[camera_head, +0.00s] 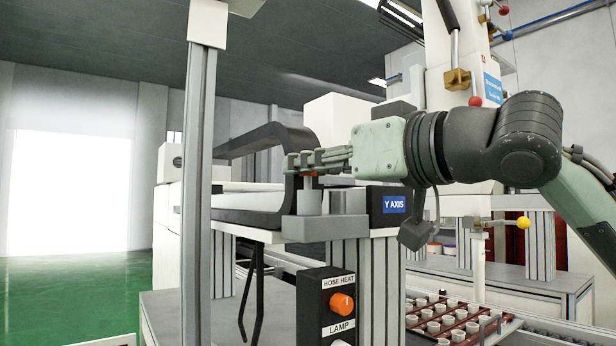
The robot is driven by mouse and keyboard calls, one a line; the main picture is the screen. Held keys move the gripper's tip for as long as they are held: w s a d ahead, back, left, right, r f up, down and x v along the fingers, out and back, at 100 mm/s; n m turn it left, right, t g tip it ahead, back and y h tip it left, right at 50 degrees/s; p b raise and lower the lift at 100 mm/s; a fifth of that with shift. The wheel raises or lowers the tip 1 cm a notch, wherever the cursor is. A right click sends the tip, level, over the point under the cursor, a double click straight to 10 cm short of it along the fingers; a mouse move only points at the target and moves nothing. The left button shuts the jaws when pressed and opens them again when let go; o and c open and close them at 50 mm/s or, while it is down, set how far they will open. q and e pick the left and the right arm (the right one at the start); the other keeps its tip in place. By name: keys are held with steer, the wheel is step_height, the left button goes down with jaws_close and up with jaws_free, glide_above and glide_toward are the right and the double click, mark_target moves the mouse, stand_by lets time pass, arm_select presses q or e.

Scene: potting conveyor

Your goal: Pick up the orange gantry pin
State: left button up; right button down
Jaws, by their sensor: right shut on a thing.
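My right gripper (300,162) reaches in from the right, its fingers pointing left at the end of the conveyor gantry. It is shut on the orange gantry pin (309,176). Only a small strip of orange shows just under the fingers; the fingers hide the rest. Right below is a short grey cylinder (311,203) on a grey block; I cannot tell whether the pin is still seated in it. My left gripper is not in view.
A dark curved guard (262,142) stands close behind the fingertips. The blue "Y AXIS" label (395,204) is below the wrist. A control box (322,292) with an orange knob is lower down. An upright metal post (199,190) stands left. Small pots (450,320) sit lower right.

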steer(key=r, duration=0.2)
steer(key=s+r, duration=0.1)
steer(key=shift+a, duration=0.3)
steer(key=s+a+r, duration=0.5)
steer(key=s+r, duration=0.1)
steer(key=s, duration=0.3)
steer(key=shift+a+r, duration=0.15)
steer(key=shift+a, duration=0.25)
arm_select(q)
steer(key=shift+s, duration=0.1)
arm_select(e)
steer(key=shift+w, duration=0.1)
